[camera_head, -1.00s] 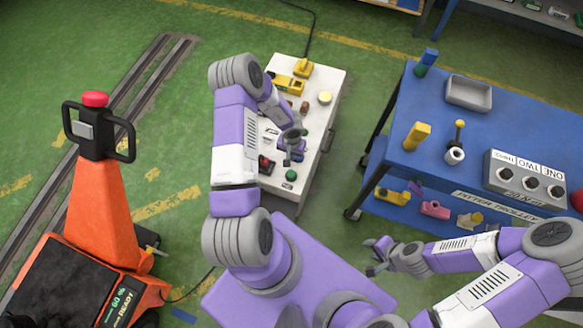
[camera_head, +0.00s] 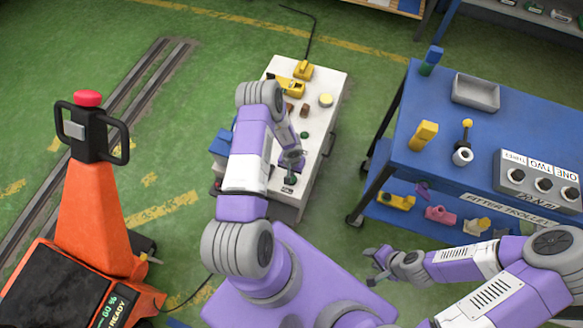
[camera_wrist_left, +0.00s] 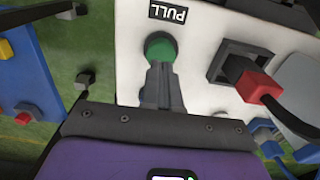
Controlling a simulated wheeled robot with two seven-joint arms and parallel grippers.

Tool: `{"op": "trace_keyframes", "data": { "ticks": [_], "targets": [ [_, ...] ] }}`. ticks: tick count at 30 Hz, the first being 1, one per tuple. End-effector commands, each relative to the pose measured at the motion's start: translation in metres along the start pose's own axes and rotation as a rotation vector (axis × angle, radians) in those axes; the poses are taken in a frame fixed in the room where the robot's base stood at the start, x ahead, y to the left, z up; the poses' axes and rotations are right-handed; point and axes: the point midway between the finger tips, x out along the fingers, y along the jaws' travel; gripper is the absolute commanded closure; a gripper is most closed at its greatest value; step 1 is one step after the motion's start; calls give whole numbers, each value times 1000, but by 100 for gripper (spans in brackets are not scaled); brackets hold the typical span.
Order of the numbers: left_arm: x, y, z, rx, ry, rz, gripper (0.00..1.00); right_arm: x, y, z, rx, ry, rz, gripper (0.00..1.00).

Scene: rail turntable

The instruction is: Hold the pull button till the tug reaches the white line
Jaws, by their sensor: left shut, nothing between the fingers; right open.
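The green button (camera_wrist_left: 160,46) beside the "PULL" label (camera_wrist_left: 168,12) sits on a white panel in the left wrist view. My left gripper (camera_wrist_left: 159,72) is shut and empty, its fingertips overlapping the button's near edge; I cannot tell whether they touch or press it. In the head view my left gripper (camera_head: 291,160) is over the front of the white control desk (camera_head: 318,115). My right gripper (camera_head: 374,264) is open and empty, low in front of the blue trolley. I cannot pick out the tug for certain, and no white line is visible.
An orange pallet truck (camera_head: 92,215) stands at the left, near rails (camera_head: 130,100) in the green floor. A blue trolley (camera_head: 490,125) with a grey tray (camera_head: 475,92) and a knob box stands at the right.

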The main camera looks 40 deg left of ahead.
Motion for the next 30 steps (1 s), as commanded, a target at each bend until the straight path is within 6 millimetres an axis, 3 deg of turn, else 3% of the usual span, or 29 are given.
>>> {"op": "trace_keyframes", "data": {
  "ticks": [4, 18, 30],
  "targets": [
    [16, 0, 0, 0, 0, -1, 100, 6, 2, 0, 0, 0, 0, 60],
    [21, 0, 0, -1, 0, 0, 100, 7, 3, 0, 0, 0, 0, 60],
    [46, 0, 2, -2, -3, 1, 100, 23, 9, -1, 0, 0, 0, 60]
  ]
}}
